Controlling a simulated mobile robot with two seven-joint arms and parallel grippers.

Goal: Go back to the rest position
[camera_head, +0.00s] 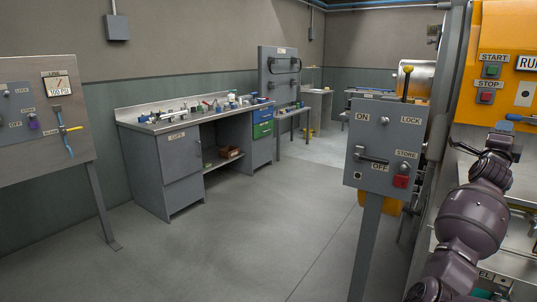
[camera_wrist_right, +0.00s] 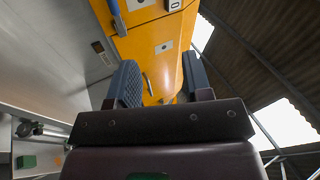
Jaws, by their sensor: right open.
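My right arm comes up from the bottom right of the head view, in front of the orange machine (camera_head: 510,100). My right gripper (camera_head: 506,140) is at its upper end, below the machine's START and STOP buttons. In the right wrist view its two dark fingers (camera_wrist_right: 162,88) stand apart with nothing held between them. The orange panel (camera_wrist_right: 150,45) shows beyond and between the fingers. My left gripper is not in view.
A grey ON/OFF control box (camera_head: 385,145) stands on a post left of my right arm. A workbench (camera_head: 165,170) with small items is against the back wall. A gauge panel (camera_head: 40,110) stands at the left. The middle floor (camera_head: 250,235) is clear.

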